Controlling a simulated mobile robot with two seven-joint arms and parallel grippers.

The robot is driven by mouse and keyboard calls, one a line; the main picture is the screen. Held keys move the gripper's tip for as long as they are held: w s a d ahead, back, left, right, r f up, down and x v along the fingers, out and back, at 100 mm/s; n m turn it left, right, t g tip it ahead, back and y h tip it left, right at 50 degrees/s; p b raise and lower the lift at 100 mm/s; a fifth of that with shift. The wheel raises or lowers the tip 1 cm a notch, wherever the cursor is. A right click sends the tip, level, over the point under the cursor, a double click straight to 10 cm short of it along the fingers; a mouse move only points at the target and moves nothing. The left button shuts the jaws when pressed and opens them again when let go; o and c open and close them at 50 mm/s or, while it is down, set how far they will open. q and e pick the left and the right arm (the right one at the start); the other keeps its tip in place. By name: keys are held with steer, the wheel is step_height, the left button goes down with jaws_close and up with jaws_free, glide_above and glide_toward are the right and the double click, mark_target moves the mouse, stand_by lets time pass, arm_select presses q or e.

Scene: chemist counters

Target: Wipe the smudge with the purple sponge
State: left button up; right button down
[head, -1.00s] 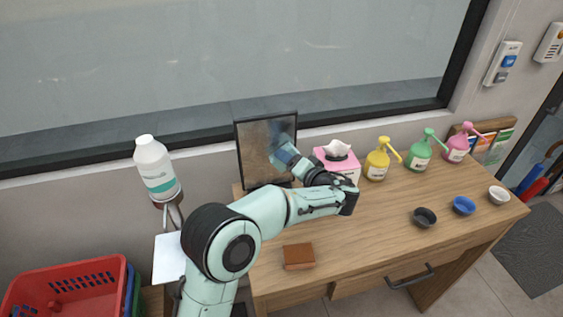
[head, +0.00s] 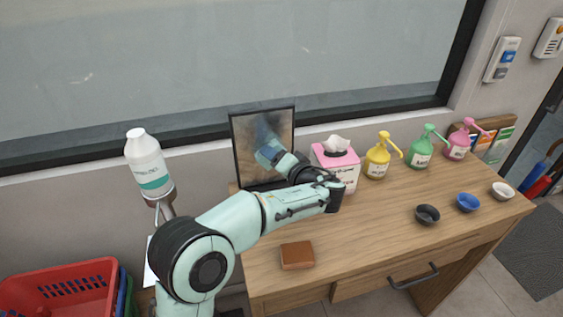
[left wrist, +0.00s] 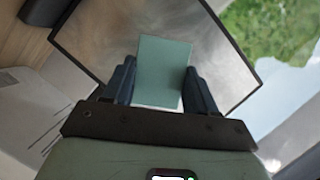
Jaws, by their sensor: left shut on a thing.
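A dark-framed upright panel (head: 242,168) stands at the back left of the wooden desk; it also fills much of the left wrist view (left wrist: 105,30). Its surface has a cloudy, greyish smudge (left wrist: 215,55). My left gripper (head: 272,152) is in front of the panel, shut on a flat teal block (left wrist: 162,65), which looks like a sponge. The block looks teal, not purple, and I see no purple sponge. Its far end is at or very near the panel's surface; I cannot tell whether it touches. My right gripper is not in view.
A pink tissue box (head: 338,168) stands close right of my left gripper. Yellow (head: 377,160), green (head: 420,153) and pink (head: 459,145) pump bottles follow. Small bowls (head: 427,215) and a brown block (head: 297,256) lie on the desk (head: 365,235). A red basket (head: 60,290) is lower left.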

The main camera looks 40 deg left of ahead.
arm_select(q)
steer(key=shift+s+a+r, duration=0.1)
steer(key=shift+s+a, duration=0.05)
steer(key=shift+a, duration=0.2)
steer(key=s+d+b, duration=0.2)
steer(key=d, duration=0.1)
steer(key=s+d+b, duration=0.1)
steer(key=shift+s+d, duration=0.25)
steer(key=shift+d, duration=0.15)
steer(key=shift+d+b, duration=0.1)
steer(key=shift+b, duration=0.25)
steer(key=shift+s+d+b, duration=0.8)
steer(key=shift+s+d, duration=0.15)
steer(key=shift+d, duration=0.15)
